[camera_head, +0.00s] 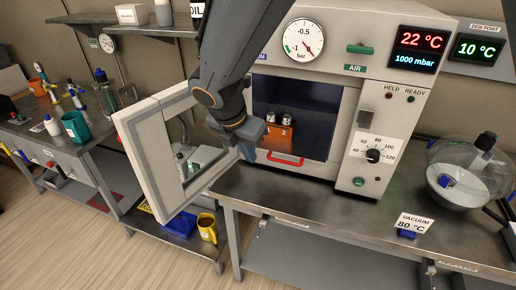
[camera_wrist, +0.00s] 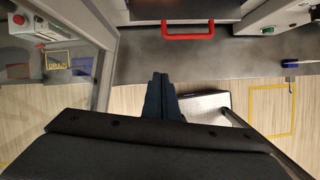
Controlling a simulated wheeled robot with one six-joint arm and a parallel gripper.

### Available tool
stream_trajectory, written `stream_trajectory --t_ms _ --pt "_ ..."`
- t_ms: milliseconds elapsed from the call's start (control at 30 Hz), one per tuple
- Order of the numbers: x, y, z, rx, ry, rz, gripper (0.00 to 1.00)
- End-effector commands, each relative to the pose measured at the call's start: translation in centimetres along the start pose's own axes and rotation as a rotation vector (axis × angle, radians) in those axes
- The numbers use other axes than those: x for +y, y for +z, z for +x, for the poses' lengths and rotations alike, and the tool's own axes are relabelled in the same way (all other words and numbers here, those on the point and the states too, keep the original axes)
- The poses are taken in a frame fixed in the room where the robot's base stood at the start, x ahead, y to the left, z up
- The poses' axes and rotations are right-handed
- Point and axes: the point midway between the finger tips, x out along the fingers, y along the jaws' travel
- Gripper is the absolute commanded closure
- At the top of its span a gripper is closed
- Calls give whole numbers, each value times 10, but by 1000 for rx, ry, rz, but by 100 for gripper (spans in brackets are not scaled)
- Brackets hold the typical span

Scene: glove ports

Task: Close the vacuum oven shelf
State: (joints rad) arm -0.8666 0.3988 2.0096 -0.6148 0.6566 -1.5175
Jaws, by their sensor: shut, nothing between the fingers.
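The vacuum oven (camera_head: 345,80) stands on a steel bench. Its glass door (camera_head: 165,160) is swung open to the left. Inside the dark chamber is a shelf with a red handle (camera_head: 285,159) at its front edge; an orange block with small vials (camera_head: 278,132) sits above it. In the wrist view the red handle (camera_wrist: 187,29) is at the top, ahead of my fingertips and apart from them. My gripper (camera_head: 247,152) is in front of the opening, just left of the handle. Its fingers (camera_wrist: 160,78) are shut and empty.
The open door is close on my arm's left. A yellow mug (camera_head: 207,228) is on the lower shelf. The bench before the oven is clear.

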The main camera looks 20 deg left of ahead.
Motion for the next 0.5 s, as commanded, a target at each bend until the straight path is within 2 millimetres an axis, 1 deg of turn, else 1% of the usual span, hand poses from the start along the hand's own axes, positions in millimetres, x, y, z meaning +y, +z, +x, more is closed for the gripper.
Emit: stream_trajectory --t_ms 33,100,333,367,400,500 --pt "-1 0 11 1 -5 0 100" --pt "-2 0 25 3 -5 0 100" --pt "0 -2 69 2 -3 -4 100" --pt "0 -2 73 2 -2 -3 100" --pt "1 8 73 1 0 0 100" --pt "1 21 76 1 1 0 100"
